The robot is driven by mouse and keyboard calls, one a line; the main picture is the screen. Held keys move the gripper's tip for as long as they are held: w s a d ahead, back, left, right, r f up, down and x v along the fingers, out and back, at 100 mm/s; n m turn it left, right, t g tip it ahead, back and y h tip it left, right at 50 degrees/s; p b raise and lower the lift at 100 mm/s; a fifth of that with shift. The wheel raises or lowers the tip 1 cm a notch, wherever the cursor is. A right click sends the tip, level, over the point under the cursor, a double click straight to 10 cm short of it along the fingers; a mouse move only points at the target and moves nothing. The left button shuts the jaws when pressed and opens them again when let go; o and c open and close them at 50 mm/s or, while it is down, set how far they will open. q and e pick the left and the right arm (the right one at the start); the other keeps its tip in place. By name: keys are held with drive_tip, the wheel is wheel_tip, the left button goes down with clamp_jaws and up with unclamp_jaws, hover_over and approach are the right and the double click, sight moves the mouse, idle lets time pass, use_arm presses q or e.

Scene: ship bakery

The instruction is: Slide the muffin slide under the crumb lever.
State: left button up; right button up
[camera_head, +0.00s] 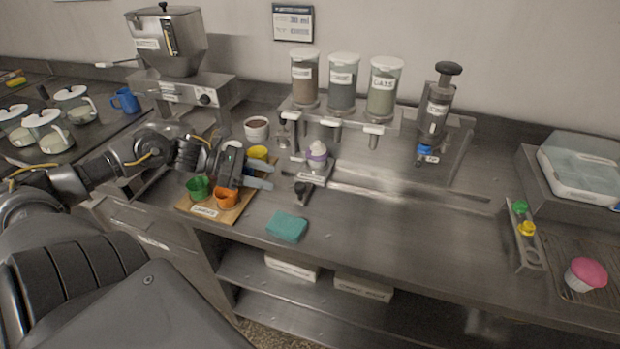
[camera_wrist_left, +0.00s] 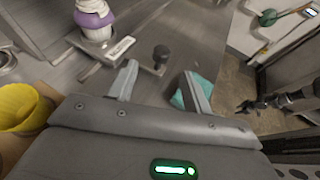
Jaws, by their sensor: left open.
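The muffin slide (camera_head: 312,176) sits on its rail below the dispensers, carrying a purple cup with a white top (camera_head: 317,154). Its dark knob (camera_head: 302,188) sticks out in front. In the left wrist view the knob (camera_wrist_left: 161,54) stands just beyond and between my fingertips, apart from them. My left gripper (camera_head: 270,177) is open and empty, left of the knob; its fingers also show in the left wrist view (camera_wrist_left: 160,78). Levers hang under the dispensers, one of them in the middle (camera_head: 328,123); I cannot read which is crumb. A dark arm, seemingly my right, shows small in the wrist view, its gripper (camera_wrist_left: 246,107) unclear.
A board (camera_head: 237,213) with green, orange and yellow cups lies under my left gripper. A teal sponge (camera_head: 287,227) lies at the counter's front edge. The rail (camera_head: 410,188) runs clear to the right toward a plunger dispenser (camera_head: 436,110). A pink-topped muffin (camera_head: 586,273) is far right.

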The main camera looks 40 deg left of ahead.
sight(297, 185)
use_arm(q)
drive_tip(key=x, duration=0.4)
drive_tip(key=shift+w+d, duration=0.1)
drive_tip(key=shift+d, duration=0.3)
drive_tip(key=p+x, duration=0.1)
drive_tip(key=x, duration=0.3)
drive_tip(key=shift+a, duration=0.1)
drive_tip(key=shift+w+d+f, duration=0.35)
drive_tip(key=shift+d, duration=0.15)
use_arm(e)
drive_tip(key=shift+s+r, duration=0.65)
drive_tip(key=shift+s, duration=0.05)
